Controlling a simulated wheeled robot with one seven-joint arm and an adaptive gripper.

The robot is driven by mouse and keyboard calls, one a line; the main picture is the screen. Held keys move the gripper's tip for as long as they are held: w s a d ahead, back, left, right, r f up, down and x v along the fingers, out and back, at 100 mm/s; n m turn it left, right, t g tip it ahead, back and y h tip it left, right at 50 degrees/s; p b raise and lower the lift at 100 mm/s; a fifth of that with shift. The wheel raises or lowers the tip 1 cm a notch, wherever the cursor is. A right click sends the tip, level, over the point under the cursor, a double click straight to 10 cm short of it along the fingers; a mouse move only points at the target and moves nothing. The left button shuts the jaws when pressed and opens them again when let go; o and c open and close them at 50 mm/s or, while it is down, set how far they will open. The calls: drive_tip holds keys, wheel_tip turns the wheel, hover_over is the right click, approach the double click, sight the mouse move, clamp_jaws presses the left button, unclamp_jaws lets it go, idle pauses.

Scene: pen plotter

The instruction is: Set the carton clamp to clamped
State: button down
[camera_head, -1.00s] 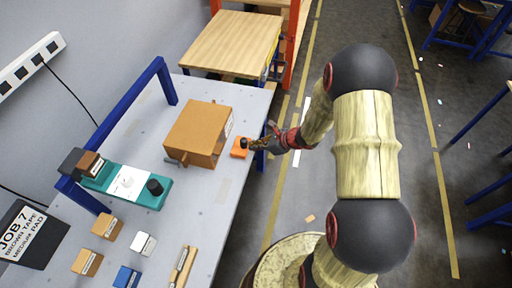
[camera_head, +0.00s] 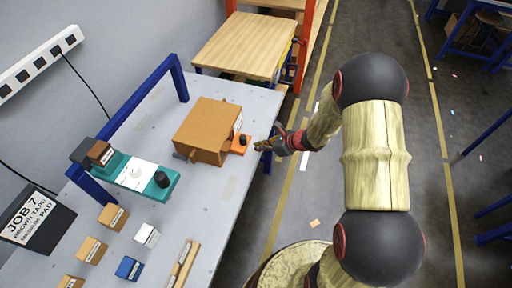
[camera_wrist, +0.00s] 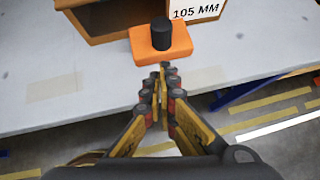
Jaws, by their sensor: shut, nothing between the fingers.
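The carton clamp appears as an orange block (camera_head: 240,146) with a black knob on top. It stands close against the right front of the brown carton (camera_head: 207,128) on the grey bench; I cannot tell whether they touch. In the wrist view the orange block (camera_wrist: 147,52) overlaps the carton's lower edge (camera_wrist: 112,35), and its black knob (camera_wrist: 161,33) stands upright. My gripper (camera_head: 258,146) is just right of the block, at the bench edge. In the wrist view my gripper (camera_wrist: 162,70) is shut and empty, its tips just short of the block's near side.
A teal device (camera_head: 135,172) with a black knob stands to the left. Several small boxes, including a blue one (camera_head: 129,268), lie at the front. A blue frame (camera_head: 130,100) spans the bench behind. The bench (camera_head: 222,200) is clear in front of the carton.

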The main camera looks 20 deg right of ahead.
drive_tip(key=p+v, duration=0.2)
drive_tip(key=v, duration=0.8)
drive_tip(key=shift+s+d+p, duration=0.15)
drive_tip(key=shift+d+p, duration=0.1)
drive_tip(key=shift+p, duration=0.15)
drive_tip(key=shift+f, duration=0.1)
